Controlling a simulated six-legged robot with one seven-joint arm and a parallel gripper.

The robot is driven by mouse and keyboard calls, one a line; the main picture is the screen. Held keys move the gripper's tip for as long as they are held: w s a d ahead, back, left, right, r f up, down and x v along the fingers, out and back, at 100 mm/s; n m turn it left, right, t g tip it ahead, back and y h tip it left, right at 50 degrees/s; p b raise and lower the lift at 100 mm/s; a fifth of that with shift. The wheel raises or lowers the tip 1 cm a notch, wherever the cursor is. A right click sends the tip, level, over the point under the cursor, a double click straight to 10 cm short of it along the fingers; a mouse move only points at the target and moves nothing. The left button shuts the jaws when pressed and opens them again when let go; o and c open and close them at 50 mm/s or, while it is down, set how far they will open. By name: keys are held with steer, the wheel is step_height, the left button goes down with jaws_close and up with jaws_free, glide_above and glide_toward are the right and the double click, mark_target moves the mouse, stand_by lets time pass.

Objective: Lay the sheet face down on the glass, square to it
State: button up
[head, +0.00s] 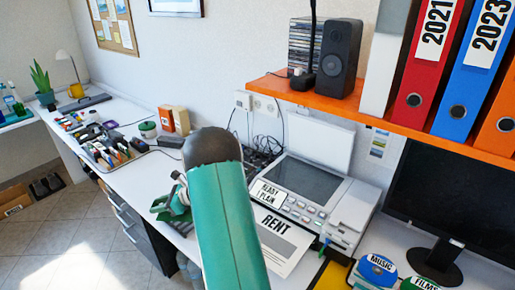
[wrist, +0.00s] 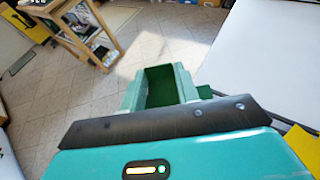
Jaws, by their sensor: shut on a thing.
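The sheet (head: 285,238), white with RENT printed on its upward side, is in front of the printer in the head view, its left part hidden behind my arm. The glass (head: 307,180) is the dark pane on top of the printer, bare, with the white lid (head: 319,138) raised behind it. My gripper (head: 172,204) shows only in part left of my arm in the head view. In the wrist view its green jaws (wrist: 162,88) are seen against the floor.
A panel of buttons and a READY 1 PLAIN display (head: 268,193) lie before the glass. An orange shelf (head: 300,92) with a speaker (head: 339,58) and binders hangs above. A monitor (head: 450,200) and disc labels stand right. Small items crowd the desk at left.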

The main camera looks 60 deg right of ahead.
steer(key=s+d+r+m+t+h, duration=0.1)
steer(key=s+d+r+m+h, duration=0.15)
steer(key=d, duration=0.75)
steer(key=s+d+r+m+h, duration=0.1)
steer(key=s+d, duration=0.3)
steer(key=d, duration=0.5)
step_height(320, 180, up, 4)
steer(key=m+h, duration=0.4)
steer(key=h, duration=0.1)
glide_above(268, 168)
steer(key=shift+r, duration=0.2)
steer(key=shift+f, duration=3.2)
steer(key=shift+f, duration=0.55)
steer(key=o, duration=1)
steer(key=shift+o, duration=0.2)
steer(key=v, duration=1.3)
steer(key=shift+s, duration=0.4)
